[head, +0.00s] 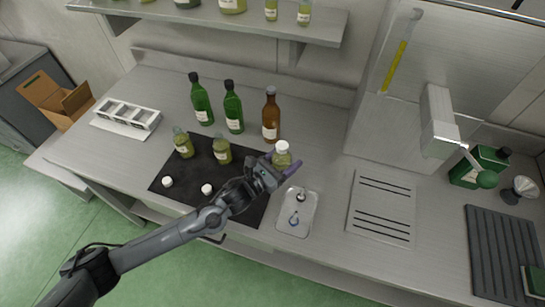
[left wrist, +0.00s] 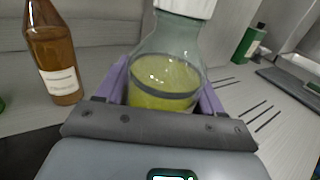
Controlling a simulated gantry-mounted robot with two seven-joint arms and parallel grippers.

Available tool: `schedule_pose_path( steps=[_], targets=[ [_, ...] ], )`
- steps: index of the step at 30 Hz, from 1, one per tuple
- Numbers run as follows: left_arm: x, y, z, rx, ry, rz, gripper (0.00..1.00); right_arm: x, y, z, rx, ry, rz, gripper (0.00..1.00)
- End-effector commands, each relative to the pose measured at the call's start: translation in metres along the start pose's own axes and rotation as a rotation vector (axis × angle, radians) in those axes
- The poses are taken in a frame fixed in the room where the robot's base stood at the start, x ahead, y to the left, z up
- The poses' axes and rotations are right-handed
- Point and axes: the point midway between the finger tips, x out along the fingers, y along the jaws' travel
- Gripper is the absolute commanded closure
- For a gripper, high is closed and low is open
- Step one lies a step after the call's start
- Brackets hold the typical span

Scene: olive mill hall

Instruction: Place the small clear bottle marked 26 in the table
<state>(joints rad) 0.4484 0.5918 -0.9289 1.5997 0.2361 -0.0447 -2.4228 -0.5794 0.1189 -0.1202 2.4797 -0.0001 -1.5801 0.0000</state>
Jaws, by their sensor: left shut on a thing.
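My left gripper (head: 279,170) is shut on a small clear bottle (head: 282,158) with a white cap, at the right edge of the black mat (head: 243,206). In the left wrist view this bottle (left wrist: 165,75) stands between the purple fingers, with yellow-green liquid and a dark band around it. Its base is hidden, so I cannot tell whether it touches the table (head: 325,165). No number can be read on it. Two other small bottles of yellow-green liquid, one on the left (head: 183,144) and one beside it (head: 222,151), stand at the mat's back edge. My right gripper is not in view.
Two green bottles (head: 201,103) (head: 233,109) and a brown bottle (head: 270,118) stand behind the mat. Two white caps (head: 167,182) (head: 207,189) lie on it. A small tray (head: 305,226) and a slotted plate (head: 382,207) lie to the right. A white rack (head: 128,116) is at left.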

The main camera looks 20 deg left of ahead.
Motion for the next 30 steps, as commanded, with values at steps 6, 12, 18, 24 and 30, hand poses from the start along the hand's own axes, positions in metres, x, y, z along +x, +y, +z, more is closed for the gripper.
schedule_pose_path(
  steps=[6,12,18,24,30],
  targets=[
    [0.006,-0.024,0.016,-0.001,-0.005,-0.001,0.79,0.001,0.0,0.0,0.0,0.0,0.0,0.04],
    [0.0,-0.036,0.005,-0.003,0.0,0.001,0.79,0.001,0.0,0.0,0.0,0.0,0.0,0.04],
    [-0.028,-0.041,-0.035,-0.005,0.003,0.034,0.79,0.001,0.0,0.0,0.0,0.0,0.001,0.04],
    [-0.075,-0.01,-0.051,-0.003,0.0,0.232,0.79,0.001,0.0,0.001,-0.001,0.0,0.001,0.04],
    [-0.107,0.034,-0.035,-0.001,-0.005,0.439,0.79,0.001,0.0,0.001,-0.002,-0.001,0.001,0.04]
  ],
)
